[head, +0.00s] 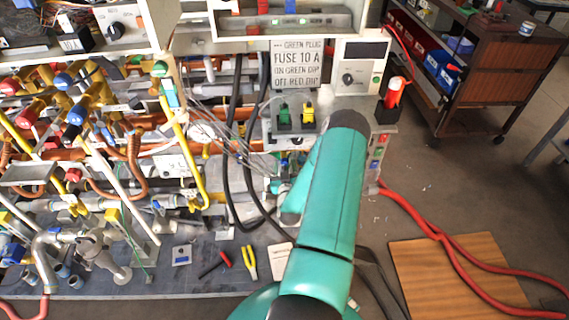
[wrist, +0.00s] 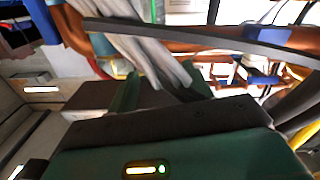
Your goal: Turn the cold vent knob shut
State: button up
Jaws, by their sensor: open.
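My teal arm reaches up the middle of the head view and hides its own gripper there. In the wrist view my gripper (wrist: 164,92) is open, its short green and dark fingers apart. Pale hanging strands and a dark curved hose (wrist: 190,33) cross close beyond the fingers; I cannot tell whether they touch. No knob shows clearly between the fingers. In the head view, blue-ended knobs (head: 77,113) and red-ended knobs (head: 28,116) sit on the pipework at the left, apart from my arm. I cannot tell which is the cold vent knob.
Copper pipes, yellow tubes and black hoses (head: 231,150) crowd the left and middle. A sign (head: 297,65) hangs above. A red hose (head: 445,240) crosses the floor and a wooden board (head: 440,285) at the right.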

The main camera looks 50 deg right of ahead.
jog(key=shift+x, duration=1)
jog(key=c, duration=1)
jog(key=shift+o, duration=0.2)
